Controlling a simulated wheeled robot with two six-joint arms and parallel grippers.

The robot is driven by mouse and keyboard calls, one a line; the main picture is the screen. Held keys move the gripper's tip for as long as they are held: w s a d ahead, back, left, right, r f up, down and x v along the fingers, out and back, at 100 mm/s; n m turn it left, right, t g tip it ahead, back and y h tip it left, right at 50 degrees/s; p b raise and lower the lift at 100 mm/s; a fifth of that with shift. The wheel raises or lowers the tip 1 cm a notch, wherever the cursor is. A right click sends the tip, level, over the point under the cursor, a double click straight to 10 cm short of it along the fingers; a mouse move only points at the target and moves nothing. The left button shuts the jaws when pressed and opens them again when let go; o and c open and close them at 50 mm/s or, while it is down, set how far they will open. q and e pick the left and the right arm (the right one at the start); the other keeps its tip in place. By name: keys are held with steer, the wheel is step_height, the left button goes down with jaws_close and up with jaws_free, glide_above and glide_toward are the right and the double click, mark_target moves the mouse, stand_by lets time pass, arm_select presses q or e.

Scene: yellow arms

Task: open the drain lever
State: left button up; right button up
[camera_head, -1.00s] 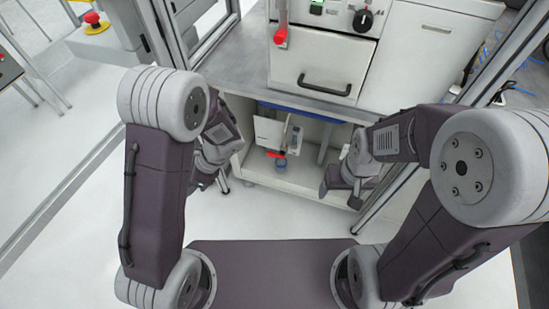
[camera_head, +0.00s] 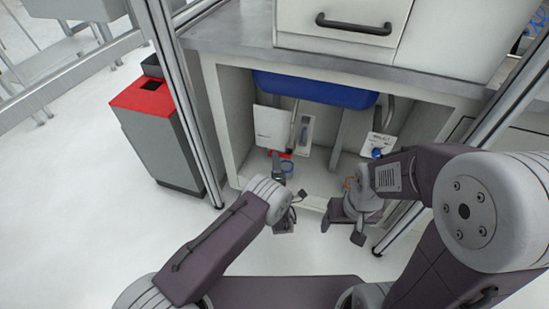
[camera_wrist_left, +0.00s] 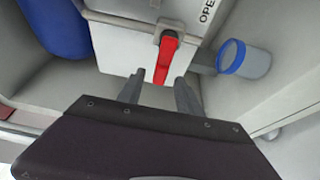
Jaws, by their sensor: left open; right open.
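The red drain lever (camera_wrist_left: 166,57) is on a white box in the open lower cabinet. In the left wrist view it hangs down from its pivot, its free end between the fingertips of my left gripper (camera_wrist_left: 159,80). The fingers are open, one on each side; I cannot tell whether they touch it. In the head view the lever (camera_head: 286,154) shows as a small red patch behind my left gripper (camera_head: 278,163), which partly hides it. My right gripper (camera_head: 344,222) is open and empty in front of the cabinet's right part.
A blue-rimmed clear cup or pipe end (camera_wrist_left: 243,58) is right of the lever. A blue basin (camera_head: 315,90) hangs above inside the cabinet. Metal frame posts (camera_head: 185,105) flank the opening. A red-topped grey bin (camera_head: 150,130) stands left. The floor at lower left is clear.

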arm_select(q)
steer(key=w+b, duration=0.1)
steer(key=w, duration=0.3)
steer(key=shift+w+a+f+b, duration=0.15)
steer(key=shift+a+f+b, duration=0.05)
steer(key=shift+b, duration=0.2)
steer(key=shift+w+r, duration=0.15)
steer(key=shift+w, duration=0.1)
jaws_close()
arm_select(e)
step_height(320, 180, down, 3)
steer(key=shift+r, duration=0.15)
stand_by(0.5)
